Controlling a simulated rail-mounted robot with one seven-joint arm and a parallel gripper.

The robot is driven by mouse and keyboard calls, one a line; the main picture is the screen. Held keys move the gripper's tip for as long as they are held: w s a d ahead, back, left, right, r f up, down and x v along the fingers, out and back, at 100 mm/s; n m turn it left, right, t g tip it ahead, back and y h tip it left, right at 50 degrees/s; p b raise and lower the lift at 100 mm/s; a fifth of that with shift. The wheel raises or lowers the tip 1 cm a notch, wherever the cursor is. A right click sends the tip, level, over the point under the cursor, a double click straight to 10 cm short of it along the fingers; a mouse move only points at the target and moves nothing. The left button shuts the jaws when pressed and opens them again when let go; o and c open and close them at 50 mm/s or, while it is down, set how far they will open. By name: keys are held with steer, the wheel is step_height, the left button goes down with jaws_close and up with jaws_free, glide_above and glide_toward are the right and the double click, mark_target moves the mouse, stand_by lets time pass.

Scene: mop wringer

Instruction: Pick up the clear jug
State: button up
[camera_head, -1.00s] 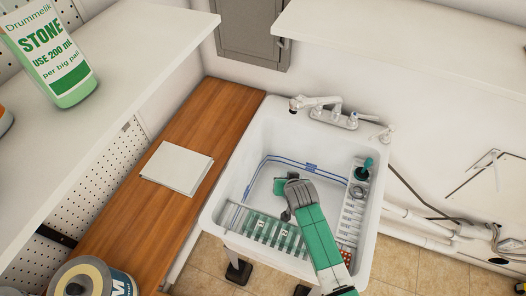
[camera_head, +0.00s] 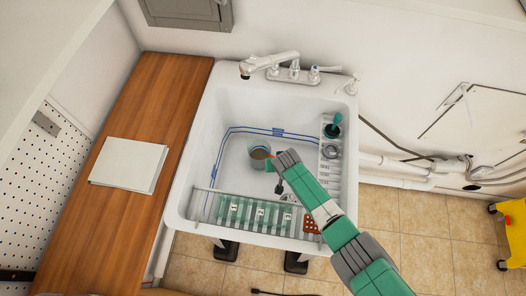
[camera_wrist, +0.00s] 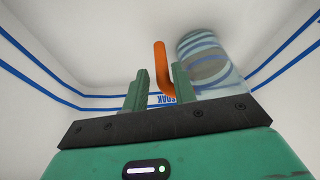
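The clear jug (camera_head: 259,154) stands on the floor of the white sink, left of my gripper in the head view. In the wrist view the clear jug (camera_wrist: 208,62) is right of centre, see-through, with an orange handle (camera_wrist: 161,66) on its left side. My gripper (camera_wrist: 160,75) is open, with one green finger on each side of the handle as seen there. The handle appears closer to the right finger, and a gap shows to the left one. Whether a finger touches it I cannot tell. My gripper (camera_head: 271,168) also shows beside the jug in the head view.
The sink (camera_head: 183,180) has a faucet (camera_head: 280,65) at its back. A rack with green items (camera_head: 250,213) spans its front, and a ledge with a dark green-topped item (camera_head: 333,128) runs along its right. A wooden counter (camera_head: 150,120) with papers lies left.

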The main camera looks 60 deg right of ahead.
steer(key=b+x, duration=0.4)
steer(key=shift+w+d+f+b, duration=0.1)
steer(key=shift+w+f+b, duration=0.05)
steer(key=shift+f+b, duration=0.2)
steer(key=shift+r, duration=0.15)
jaws_close()
steer(key=shift+r, duration=0.15)
steer(key=shift+r+p, duration=1.8)
steer(key=shift+r, duration=3.1)
